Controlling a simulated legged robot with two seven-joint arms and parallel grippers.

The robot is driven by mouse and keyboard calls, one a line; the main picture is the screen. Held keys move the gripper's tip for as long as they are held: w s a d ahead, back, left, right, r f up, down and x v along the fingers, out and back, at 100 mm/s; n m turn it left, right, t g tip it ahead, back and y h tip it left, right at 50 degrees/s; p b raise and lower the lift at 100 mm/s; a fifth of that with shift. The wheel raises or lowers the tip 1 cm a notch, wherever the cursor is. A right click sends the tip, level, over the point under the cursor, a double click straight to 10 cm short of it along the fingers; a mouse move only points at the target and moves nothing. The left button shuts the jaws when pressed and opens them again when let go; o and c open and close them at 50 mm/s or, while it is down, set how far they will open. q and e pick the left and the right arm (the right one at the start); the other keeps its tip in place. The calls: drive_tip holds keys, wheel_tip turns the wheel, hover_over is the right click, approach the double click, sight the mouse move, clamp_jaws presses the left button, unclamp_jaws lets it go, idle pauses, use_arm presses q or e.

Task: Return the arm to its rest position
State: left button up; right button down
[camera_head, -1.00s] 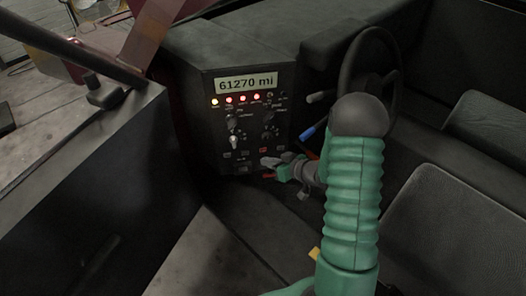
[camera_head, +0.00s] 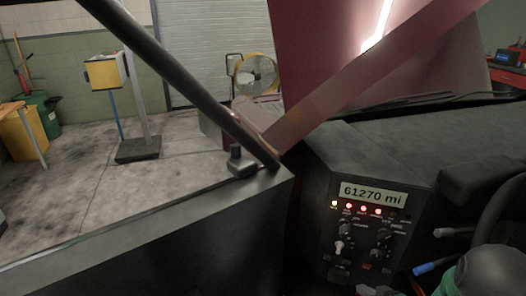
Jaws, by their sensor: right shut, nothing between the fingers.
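My right arm shows at the lower right as a dark rounded joint with a bit of green sleeve. My right gripper (camera_head: 374,290) is only just in view at the bottom edge, below the control panel (camera_head: 322,240). It is shut with nothing in it; most of it is cut off by the frame. The panel has a display (camera_head: 372,194) reading 61270 mi, a row of lit indicator lights, knobs and switches. My left gripper is out of view.
A steering wheel (camera_head: 497,215) and a blue-tipped lever (camera_head: 427,269) are at the right, close to my arm. A dark bar (camera_head: 170,70) crosses the upper left. Beyond are the garage floor (camera_head: 60,195), a yellow box on a stand (camera_head: 103,73) and a yellow fan (camera_head: 254,77).

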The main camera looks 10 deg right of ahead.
drive_tip(key=s+a+r+g, duration=0.2)
drive_tip(key=s+a+g, duration=0.15)
drive_tip(key=a, duration=0.35)
drive_tip(key=s+a+r+n+g, duration=0.1)
drive_tip(key=s+a+g, duration=0.1)
drive_tip(key=s+a, duration=0.4)
drive_tip(key=s+a+r+g, duration=0.2)
drive_tip(key=s+a+g, duration=0.1)
drive_tip(key=a, duration=0.5)
wheel_tip(320, 180, up, 17)
drive_tip(key=p, duration=1.7)
drive_tip(key=shift+w+d, duration=0.2)
drive_tip(key=shift+d, duration=0.25)
drive_tip(key=shift+d+t, duration=0.1)
drive_tip(key=shift+t, duration=0.15)
